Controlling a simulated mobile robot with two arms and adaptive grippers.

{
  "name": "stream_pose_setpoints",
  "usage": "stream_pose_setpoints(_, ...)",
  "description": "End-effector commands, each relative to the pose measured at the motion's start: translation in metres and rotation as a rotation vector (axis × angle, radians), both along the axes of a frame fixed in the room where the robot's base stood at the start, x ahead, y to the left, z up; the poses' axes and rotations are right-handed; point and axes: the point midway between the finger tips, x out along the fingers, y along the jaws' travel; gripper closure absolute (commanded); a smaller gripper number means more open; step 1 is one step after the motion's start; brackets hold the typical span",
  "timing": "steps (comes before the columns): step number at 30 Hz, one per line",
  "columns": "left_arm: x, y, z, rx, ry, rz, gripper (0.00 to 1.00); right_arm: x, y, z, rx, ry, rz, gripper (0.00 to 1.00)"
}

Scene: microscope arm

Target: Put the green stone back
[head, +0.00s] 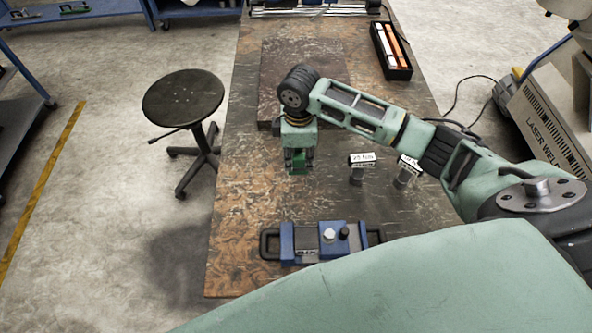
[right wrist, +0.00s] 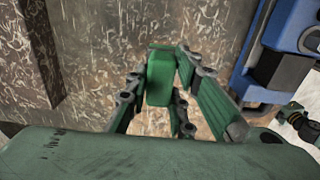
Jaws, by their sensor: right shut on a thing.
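The green stone shows in the right wrist view (right wrist: 160,80) as a green block between the fingers of my right gripper (right wrist: 158,95). In the head view my right gripper (head: 298,162) points down over the middle of the table, shut on the stone, which is mostly hidden there by the fingers. I cannot tell exactly how high the stone is above the table. My left gripper is not in view.
A dark slab (head: 283,62) lies behind. A black tray (head: 378,52) is at back right. A stool (head: 184,98) stands left.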

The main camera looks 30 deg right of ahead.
Motion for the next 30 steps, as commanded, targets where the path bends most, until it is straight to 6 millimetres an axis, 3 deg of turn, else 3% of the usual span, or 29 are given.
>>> stream_pose_setpoints(2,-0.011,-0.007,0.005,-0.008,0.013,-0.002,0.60,0.000,0.001,-0.011,0.001,0.002,-0.001,1.00)
stream_pose_setpoints(5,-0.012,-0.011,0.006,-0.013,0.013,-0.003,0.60,0.000,0.001,-0.023,0.000,0.000,0.000,1.00)
stream_pose_setpoints(12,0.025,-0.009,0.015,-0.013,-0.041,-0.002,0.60,0.000,0.001,-0.053,0.000,0.001,-0.002,1.00)
stream_pose_setpoints(16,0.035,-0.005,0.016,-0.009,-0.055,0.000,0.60,0.000,0.000,-0.063,0.000,-0.002,-0.001,1.00)
stream_pose_setpoints(27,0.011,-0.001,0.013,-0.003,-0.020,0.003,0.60,0.001,0.000,-0.068,0.000,-0.002,-0.001,1.00)
stream_pose_setpoints(28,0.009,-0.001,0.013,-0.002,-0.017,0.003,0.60,0.000,0.000,-0.067,0.000,-0.001,-0.001,0.76)
stream_pose_setpoints(30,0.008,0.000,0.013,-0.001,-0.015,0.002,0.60,0.000,0.000,-0.067,0.000,-0.001,-0.001,0.70)
